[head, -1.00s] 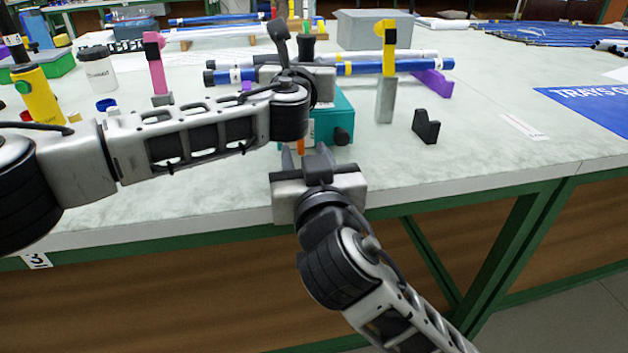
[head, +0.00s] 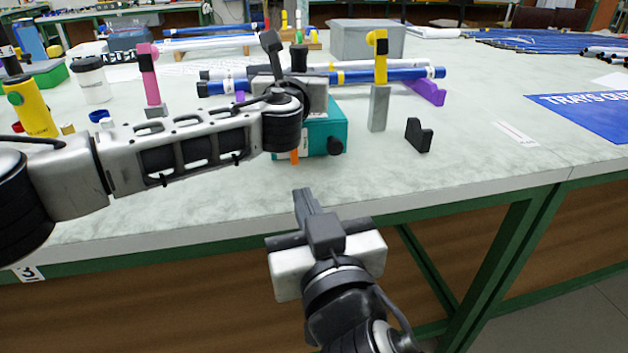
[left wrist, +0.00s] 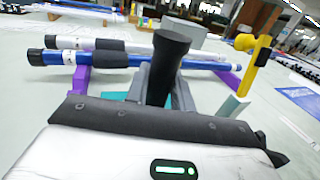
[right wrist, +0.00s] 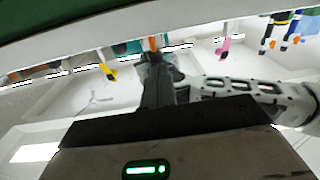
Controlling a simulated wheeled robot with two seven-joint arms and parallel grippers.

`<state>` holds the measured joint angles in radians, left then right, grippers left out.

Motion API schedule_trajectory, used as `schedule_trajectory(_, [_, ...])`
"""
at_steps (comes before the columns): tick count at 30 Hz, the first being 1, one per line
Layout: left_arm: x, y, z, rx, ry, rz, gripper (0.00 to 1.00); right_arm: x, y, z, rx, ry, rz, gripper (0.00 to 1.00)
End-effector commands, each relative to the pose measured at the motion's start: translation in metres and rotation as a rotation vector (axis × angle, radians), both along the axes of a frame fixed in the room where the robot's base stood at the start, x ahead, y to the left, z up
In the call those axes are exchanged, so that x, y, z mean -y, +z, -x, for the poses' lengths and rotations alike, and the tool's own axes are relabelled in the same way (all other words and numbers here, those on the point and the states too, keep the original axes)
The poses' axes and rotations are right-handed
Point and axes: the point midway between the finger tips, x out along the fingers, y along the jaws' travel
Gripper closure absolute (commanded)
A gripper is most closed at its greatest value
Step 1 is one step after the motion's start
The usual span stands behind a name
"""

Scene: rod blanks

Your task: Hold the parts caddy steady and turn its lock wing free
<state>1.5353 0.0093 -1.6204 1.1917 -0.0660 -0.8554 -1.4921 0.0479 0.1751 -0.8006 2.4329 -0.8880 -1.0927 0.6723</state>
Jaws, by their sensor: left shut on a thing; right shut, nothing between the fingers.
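The parts caddy is a teal box (head: 322,138) near the table's front edge, with a black round knob on its right front. An orange lock wing (head: 294,157) points down at its front left, partly behind my left arm. My left gripper (head: 291,72) is over the caddy and shut on its upper part; the arm hides much of the grip. In the left wrist view a dark post (left wrist: 165,65) rises at the fingers. My right gripper (head: 306,203) is shut and empty, in front of and below the caddy, apart from the wing. The wing also shows in the right wrist view (right wrist: 153,43).
Blue and white rods (head: 390,76) lie on purple supports behind the caddy. A yellow-topped grey post (head: 379,105) and a black block (head: 419,135) stand to its right. A pink post (head: 151,80) and yellow bottle (head: 32,105) stand left. The front-right tabletop is clear.

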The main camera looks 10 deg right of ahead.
Motion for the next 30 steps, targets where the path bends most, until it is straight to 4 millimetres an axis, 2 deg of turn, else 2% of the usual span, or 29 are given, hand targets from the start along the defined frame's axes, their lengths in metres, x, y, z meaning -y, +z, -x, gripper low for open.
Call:
schedule_trajectory(7, [0.000, 0.001, 0.000, 0.002, 0.000, 0.001, 1.00, -0.035, -0.005, -0.015, 0.193, 0.385, 0.289, 1.00])
schedule_trajectory(11, [0.000, 0.001, 0.000, 0.002, 0.000, 0.001, 1.00, -0.035, -0.009, -0.015, 0.307, 0.622, 0.427, 1.00])
schedule_trajectory(14, [0.000, 0.001, 0.000, 0.002, 0.000, 0.001, 1.00, -0.021, -0.004, -0.013, 0.390, 0.766, 0.493, 1.00])
schedule_trajectory(18, [0.000, 0.001, 0.000, 0.002, 0.000, 0.001, 1.00, 0.010, 0.016, -0.009, 0.499, 0.895, 0.528, 1.00])
schedule_trajectory(30, [0.000, 0.001, 0.000, 0.002, 0.000, 0.001, 1.00, 0.085, 0.094, 0.003, 0.789, 0.965, 0.574, 1.00])
